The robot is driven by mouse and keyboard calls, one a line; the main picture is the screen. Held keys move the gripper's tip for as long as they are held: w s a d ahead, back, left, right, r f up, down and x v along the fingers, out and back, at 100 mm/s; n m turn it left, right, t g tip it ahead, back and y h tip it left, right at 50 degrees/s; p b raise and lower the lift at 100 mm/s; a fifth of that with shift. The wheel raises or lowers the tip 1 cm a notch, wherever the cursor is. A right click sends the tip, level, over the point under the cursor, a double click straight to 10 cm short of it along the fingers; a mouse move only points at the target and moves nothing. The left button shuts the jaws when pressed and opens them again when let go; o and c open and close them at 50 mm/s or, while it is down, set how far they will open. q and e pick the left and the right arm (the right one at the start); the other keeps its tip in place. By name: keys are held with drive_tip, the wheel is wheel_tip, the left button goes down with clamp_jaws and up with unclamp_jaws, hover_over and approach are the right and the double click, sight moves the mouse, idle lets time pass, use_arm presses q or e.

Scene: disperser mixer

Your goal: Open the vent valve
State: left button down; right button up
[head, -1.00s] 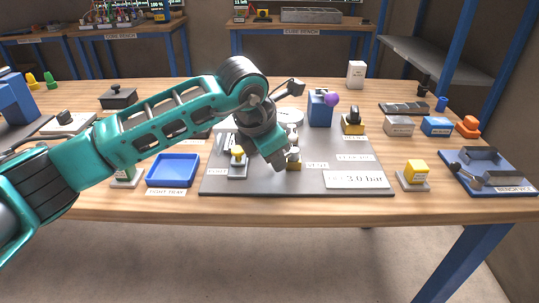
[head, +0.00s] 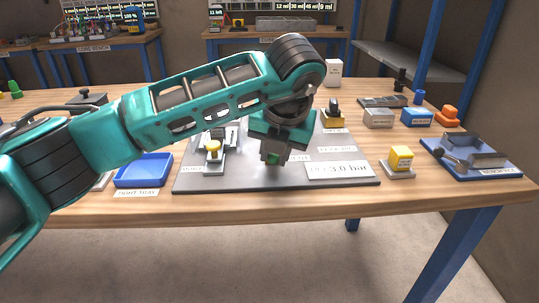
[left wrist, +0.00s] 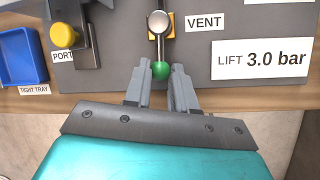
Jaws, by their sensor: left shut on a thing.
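The vent valve (left wrist: 158,22) is a silver lever on a yellow base, beside the VENT label (left wrist: 204,22) in the left wrist view. Its lever ends in a green knob (left wrist: 161,70), pointing toward my wrist. My left gripper (left wrist: 161,84) has its grey fingers on either side of the knob and is shut on it. In the head view the left gripper (head: 272,158) is low over the grey panel (head: 240,183), with the green knob (head: 273,159) at its fingertips. The arm hides the rest of the valve there. My right gripper is not in view.
The yellow-topped port part (head: 212,149) stands left of the gripper, with a blue tray (head: 143,171) further left. The label reading 3.0 bar (head: 340,171) lies to the right. A yellow block (head: 400,158) and the blue bench vice (head: 480,165) are further right.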

use_arm(q)
drive_tip(key=shift+d+n, duration=0.2)
drive_tip(key=shift+n, duration=0.2)
drive_tip(key=c, duration=0.9)
unclamp_jaws()
drive_tip(key=shift+c, duration=0.2)
drive_tip(key=p+v, duration=0.1)
drive_tip(key=v, duration=1.2)
drive_tip(key=shift+d, duration=0.15)
